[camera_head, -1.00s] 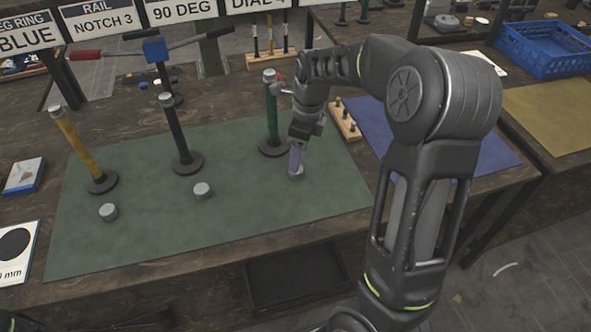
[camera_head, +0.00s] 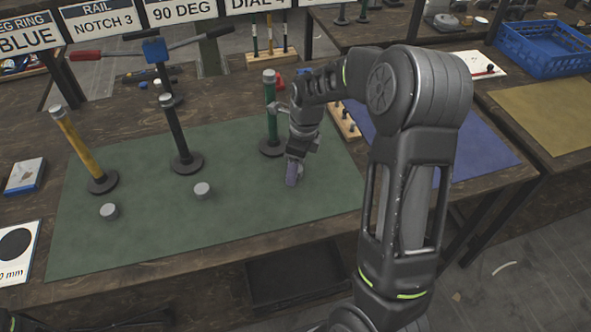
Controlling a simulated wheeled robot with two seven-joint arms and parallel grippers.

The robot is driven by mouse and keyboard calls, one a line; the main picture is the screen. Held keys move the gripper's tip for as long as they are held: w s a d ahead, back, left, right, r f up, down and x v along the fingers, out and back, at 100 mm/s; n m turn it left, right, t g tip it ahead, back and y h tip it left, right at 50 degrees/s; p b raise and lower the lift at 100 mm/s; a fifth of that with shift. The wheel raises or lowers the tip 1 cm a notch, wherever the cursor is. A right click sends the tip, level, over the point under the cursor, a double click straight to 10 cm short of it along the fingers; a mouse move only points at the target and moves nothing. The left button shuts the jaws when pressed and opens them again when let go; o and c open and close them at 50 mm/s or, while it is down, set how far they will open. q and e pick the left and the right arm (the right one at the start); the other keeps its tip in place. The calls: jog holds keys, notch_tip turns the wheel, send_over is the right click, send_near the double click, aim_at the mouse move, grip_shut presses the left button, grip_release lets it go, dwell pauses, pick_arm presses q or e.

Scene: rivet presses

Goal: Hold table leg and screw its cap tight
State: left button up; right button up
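Three table legs stand upright on round dark bases: a yellow leg (camera_head: 76,146), a black leg (camera_head: 177,131) and a green leg (camera_head: 271,112). Each has a grey top end. Two grey caps lie on the green mat: a left cap (camera_head: 109,211) and a middle cap (camera_head: 203,190). My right gripper (camera_head: 292,178) points down at the mat just in front of the green leg, apart from it. Its fingers overlap in this view, so I cannot tell whether they are open or shut. A third cap is not visible, perhaps hidden at the fingertips. My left gripper is out of view.
The green mat (camera_head: 150,240) is mostly bare in front. A wooden peg rack (camera_head: 345,122) stands behind my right gripper. A blue-and-red handled tool (camera_head: 155,48) stands behind the legs. A blue crate (camera_head: 545,50) is at the back right.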

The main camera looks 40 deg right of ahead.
dwell(0.4)
grip_shut()
dwell(0.5)
